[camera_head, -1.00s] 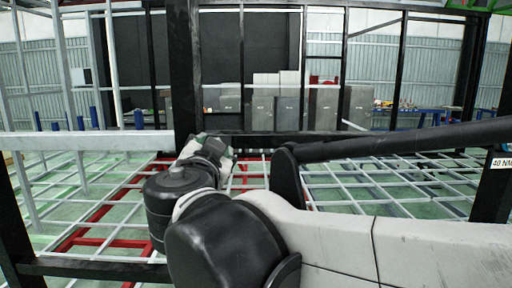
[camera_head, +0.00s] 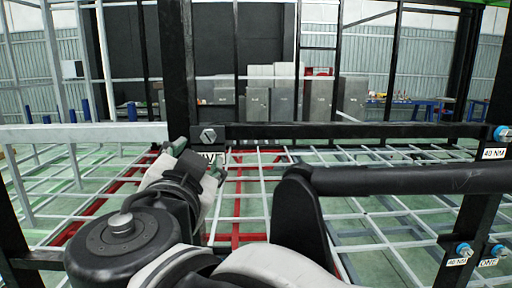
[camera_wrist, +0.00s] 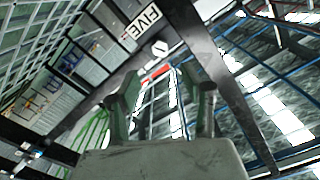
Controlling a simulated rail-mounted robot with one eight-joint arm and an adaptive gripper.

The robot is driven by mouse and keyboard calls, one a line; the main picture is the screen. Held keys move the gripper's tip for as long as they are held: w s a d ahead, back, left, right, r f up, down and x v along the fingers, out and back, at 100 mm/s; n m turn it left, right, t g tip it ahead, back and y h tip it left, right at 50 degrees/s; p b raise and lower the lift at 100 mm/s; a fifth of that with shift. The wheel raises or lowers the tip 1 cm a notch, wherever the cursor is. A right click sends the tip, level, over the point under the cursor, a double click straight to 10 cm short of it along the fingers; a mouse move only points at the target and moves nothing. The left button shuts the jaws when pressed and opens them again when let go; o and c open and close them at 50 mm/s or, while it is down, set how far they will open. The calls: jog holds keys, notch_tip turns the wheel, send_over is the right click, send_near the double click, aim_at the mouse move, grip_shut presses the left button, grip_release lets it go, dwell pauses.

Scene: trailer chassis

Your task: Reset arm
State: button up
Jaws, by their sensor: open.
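My gripper (camera_head: 197,162) is in front of the black frame, left of centre in the head view. In the wrist view my gripper (camera_wrist: 165,85) has its two green fingers spread apart with nothing between them. A grey hex bolt (camera_head: 208,134) sits on the black upright, just above the fingers in the head view. The bolt also shows beyond the fingertips in the wrist view (camera_wrist: 160,47). A white label reading FIVE (camera_wrist: 141,20) is beside it. My own arm fills the lower middle of the head view.
The black horizontal beam (camera_head: 340,130) crosses behind my arm. A pale rail (camera_head: 85,133) runs at the left. Grey cabinets (camera_head: 320,98) stand far behind the open grid.

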jog(key=shift+s+d, duration=0.1)
jog(key=shift+s, duration=0.6)
jog(key=w+d+f+n+g+h+b, duration=0.1)
jog(key=w+d+f+g+h, duration=0.15)
jog(key=d+f, duration=0.65)
jog(key=w+d+f+g+h+b, duration=0.15)
jog(key=d+f+g, duration=0.25)
jog(key=d+f, duration=0.5)
jog(key=s+d+f+n+g+y+b, duration=0.1)
jog(key=s+d+f+n+g, duration=0.1)
jog(key=s+d+f, duration=0.2)
jog(key=s+d+f+n+g+y+b, duration=0.1)
jog(key=s+d+f, duration=0.3)
jog(key=d+f, duration=0.6)
jog(key=shift+s+f+n+g+b, duration=0.3)
jog(key=shift+f+n+g+b, duration=0.3)
jog(key=shift+f+b, duration=0.3)
